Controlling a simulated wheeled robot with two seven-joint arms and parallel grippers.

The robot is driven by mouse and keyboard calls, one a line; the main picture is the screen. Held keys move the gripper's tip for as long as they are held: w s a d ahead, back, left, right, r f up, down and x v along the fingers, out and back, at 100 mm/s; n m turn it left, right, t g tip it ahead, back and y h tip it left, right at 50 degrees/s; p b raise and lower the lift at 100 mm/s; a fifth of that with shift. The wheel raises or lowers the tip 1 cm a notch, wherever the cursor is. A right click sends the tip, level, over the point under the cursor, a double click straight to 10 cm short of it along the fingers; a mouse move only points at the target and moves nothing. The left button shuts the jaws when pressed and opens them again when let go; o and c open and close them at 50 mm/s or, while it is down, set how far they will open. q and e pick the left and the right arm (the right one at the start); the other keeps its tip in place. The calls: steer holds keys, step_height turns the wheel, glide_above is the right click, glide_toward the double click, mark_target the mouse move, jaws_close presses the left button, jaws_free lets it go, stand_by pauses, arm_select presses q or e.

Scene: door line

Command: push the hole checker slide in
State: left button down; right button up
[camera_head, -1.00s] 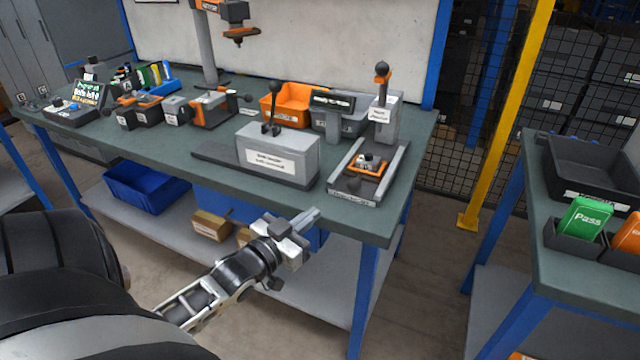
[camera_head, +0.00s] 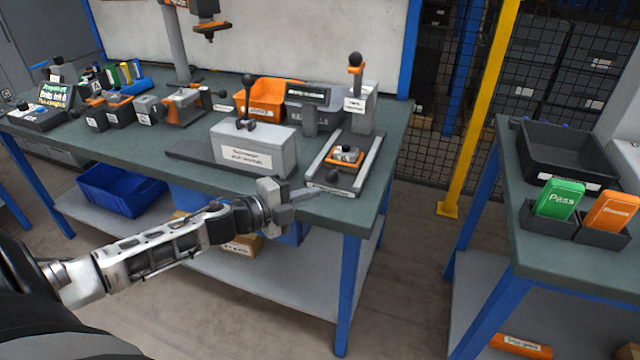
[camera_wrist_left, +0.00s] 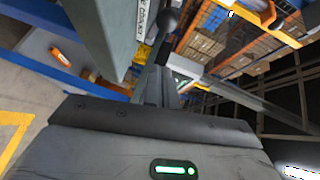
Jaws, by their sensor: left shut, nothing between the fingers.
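The hole checker (camera_head: 376,165) is a grey fixture with two rails at the right end of the green bench. Its slide (camera_head: 346,155) carries an orange-edged part between the rails, with a dark knob (camera_head: 333,177) at the front. My left gripper (camera_head: 305,194) is shut and empty. In the head view it appears at the bench's front edge, left of the checker's front end, apart from the knob as far as I can tell. Its fingers also show in the left wrist view (camera_wrist_left: 165,88), with a dark round knob (camera_wrist_left: 168,22) beyond. My right gripper is out of view.
A grey box fixture (camera_head: 262,154) with a lever stands left of the checker. An upright post (camera_head: 361,108) with an orange top stands behind it. A second table (camera_head: 530,235) with Pass card is at right, across a floor gap.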

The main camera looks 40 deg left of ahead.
arm_select(q)
steer(key=w, duration=0.3)
steer(key=w+f, duration=0.1)
steer(key=w, duration=0.1)
steer(key=shift+a, duration=0.25)
steer(key=shift+w+a+f, duration=0.1)
steer(key=shift+w+a, duration=0.1)
steer(key=shift+w, duration=0.2)
steer(key=shift+a, duration=0.1)
